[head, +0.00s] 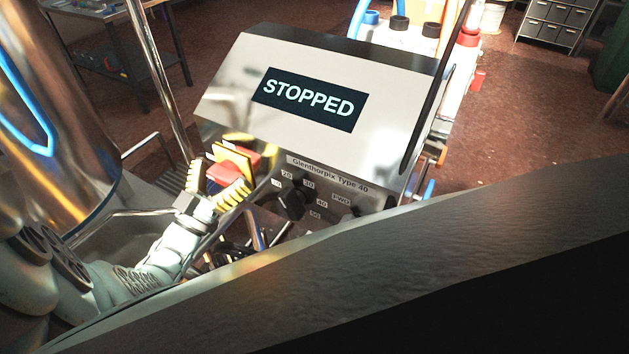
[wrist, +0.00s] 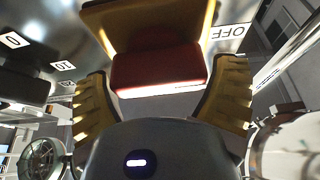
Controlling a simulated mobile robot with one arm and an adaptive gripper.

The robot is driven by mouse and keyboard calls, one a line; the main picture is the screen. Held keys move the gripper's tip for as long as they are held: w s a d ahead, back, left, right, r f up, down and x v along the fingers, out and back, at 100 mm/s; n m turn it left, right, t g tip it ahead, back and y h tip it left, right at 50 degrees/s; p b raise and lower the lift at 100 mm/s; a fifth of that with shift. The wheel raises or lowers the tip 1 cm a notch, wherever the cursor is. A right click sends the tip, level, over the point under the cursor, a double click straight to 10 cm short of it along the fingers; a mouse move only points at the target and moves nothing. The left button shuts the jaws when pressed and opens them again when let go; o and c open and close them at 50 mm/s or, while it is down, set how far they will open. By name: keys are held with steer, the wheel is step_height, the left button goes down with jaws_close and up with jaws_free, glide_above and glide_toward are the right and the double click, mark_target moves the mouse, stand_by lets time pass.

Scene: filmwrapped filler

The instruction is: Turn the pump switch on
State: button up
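The pump's control box (head: 320,65) has a pale metal face with a dark display (head: 310,99) that reads STOPPED. A red switch (wrist: 158,72) with a yellow plate (wrist: 150,25) behind it sits at the box's lower left. An OFF label (wrist: 230,31) shows to the right of the switch in the wrist view. My gripper (head: 216,181) is at the switch. Its yellow ribbed fingers are open, one on each side of the red part, with nothing clearly gripped. Whether a finger touches the switch cannot be told. The switch is partly hidden by the fingers in the head view.
A black knob (head: 290,203) with a numbered scale sits right of the switch, on the panel marked Glenthorpix Type 40. A metal post (head: 160,75) stands left of the box. A dark beam (head: 400,240) crosses the foreground. Bottles (head: 410,35) stand behind the box.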

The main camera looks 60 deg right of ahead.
steer(key=c, duration=0.5)
steer(key=shift+o, duration=0.2)
